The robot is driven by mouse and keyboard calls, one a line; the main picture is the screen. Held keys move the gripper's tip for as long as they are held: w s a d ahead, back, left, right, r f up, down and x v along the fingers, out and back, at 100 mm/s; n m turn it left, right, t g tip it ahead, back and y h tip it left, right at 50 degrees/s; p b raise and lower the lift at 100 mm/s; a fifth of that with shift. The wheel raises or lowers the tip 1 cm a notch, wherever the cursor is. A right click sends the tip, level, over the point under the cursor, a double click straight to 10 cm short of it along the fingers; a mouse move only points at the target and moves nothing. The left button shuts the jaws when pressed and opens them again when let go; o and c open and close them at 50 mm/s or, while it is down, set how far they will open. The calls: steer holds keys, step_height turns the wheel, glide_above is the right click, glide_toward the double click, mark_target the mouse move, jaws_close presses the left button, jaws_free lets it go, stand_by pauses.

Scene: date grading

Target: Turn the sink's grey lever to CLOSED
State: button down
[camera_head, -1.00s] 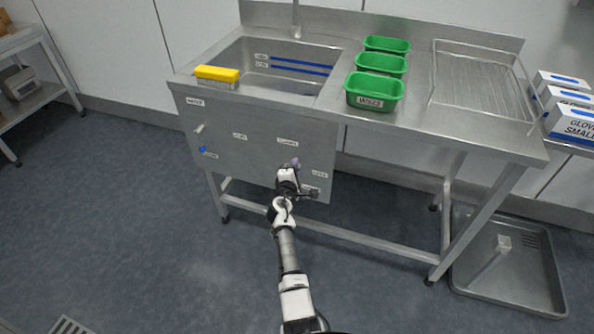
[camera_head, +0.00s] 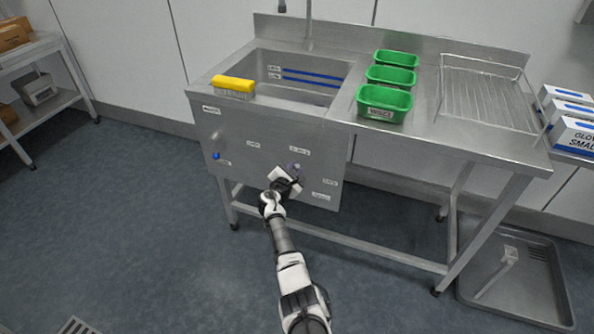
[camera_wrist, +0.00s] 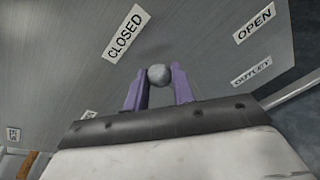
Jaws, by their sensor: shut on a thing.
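The sink (camera_head: 300,90) has a grey front panel (camera_head: 240,165) with several small labels. My gripper (camera_head: 294,169) is at the panel's lower right part. In the wrist view, the purple fingers of my gripper (camera_wrist: 160,78) are shut around the grey round end of the lever (camera_wrist: 158,74). The rest of the lever is hidden behind the fingers. A CLOSED label (camera_wrist: 125,33) is up and left of the lever's end, and an OPEN label (camera_wrist: 254,23) is to the right and farther off in the picture. An OUTLET label (camera_wrist: 251,71) is below OPEN.
A small blue-marked handle (camera_head: 216,156) is at the panel's left. Green bins (camera_head: 384,103) and a wire rack (camera_head: 485,95) stand on the counter. A grey tray (camera_head: 515,285) lies on the floor at right.

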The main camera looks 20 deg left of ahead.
steer(key=shift+a+r, duration=0.1)
steer(key=shift+a, duration=0.25)
steer(key=c, duration=1.2)
jaws_free()
steer(key=shift+o, duration=0.2)
steer(key=shift+d, duration=0.1)
steer(key=shift+s, duration=0.5)
steer(key=s+r, duration=0.2)
steer(key=s, duration=1)
steer(key=shift+s+a+r+p, duration=0.2)
steer(key=shift+s+a+p, duration=0.1)
steer(key=shift+p, duration=0.05)
